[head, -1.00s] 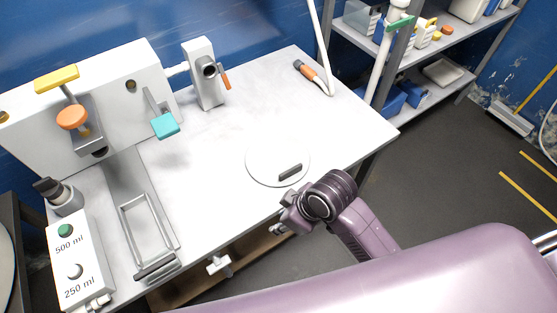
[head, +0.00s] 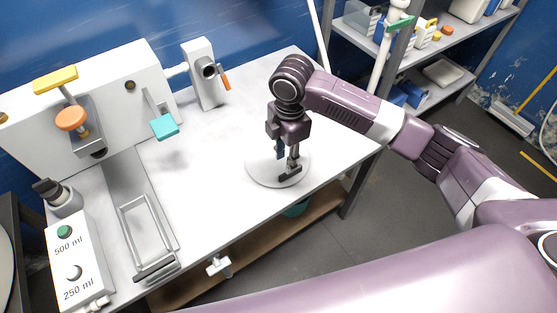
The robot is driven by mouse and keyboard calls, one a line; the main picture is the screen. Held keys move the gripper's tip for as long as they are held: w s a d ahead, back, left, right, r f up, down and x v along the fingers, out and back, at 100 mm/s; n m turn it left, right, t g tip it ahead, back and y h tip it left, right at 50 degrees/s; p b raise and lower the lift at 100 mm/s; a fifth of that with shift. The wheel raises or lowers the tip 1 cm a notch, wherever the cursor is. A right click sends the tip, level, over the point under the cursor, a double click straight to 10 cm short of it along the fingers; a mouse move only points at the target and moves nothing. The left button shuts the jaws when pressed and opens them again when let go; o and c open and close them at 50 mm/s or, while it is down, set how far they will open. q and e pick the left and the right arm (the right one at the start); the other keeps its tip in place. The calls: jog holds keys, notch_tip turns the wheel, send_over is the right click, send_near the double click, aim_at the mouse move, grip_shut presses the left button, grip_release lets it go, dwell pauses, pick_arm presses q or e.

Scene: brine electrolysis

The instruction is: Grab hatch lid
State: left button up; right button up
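The hatch lid (head: 262,176) is a round, pale disc set in the white tabletop, with a short dark bar handle (head: 290,174) toward its front right. My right gripper (head: 287,160) points down over the lid from above. Its fingers are apart, one toward the back left and one close to the handle. The near finger covers part of the handle, and I cannot tell whether it touches it. Nothing shows between the fingers. My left gripper does not show.
A white machine (head: 110,105) with a yellow lever (head: 56,79), an orange knob and a teal paddle stands at the left. A button box (head: 78,262) and a metal frame (head: 148,235) are at the front left. Shelves (head: 440,45) stand back right. The tabletop behind the lid is mostly clear.

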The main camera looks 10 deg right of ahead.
jog(key=shift+w+d+r, duration=0.35)
jog(key=shift+d+r, duration=0.05)
jog(key=shift+d, duration=0.1)
jog(key=shift+w+d, duration=0.1)
jog(key=shift+d, duration=0.05)
notch_tip(320, 180, down, 8)
jog(key=shift+r+p, duration=0.25)
jog(key=shift+p, duration=0.45)
grip_shut()
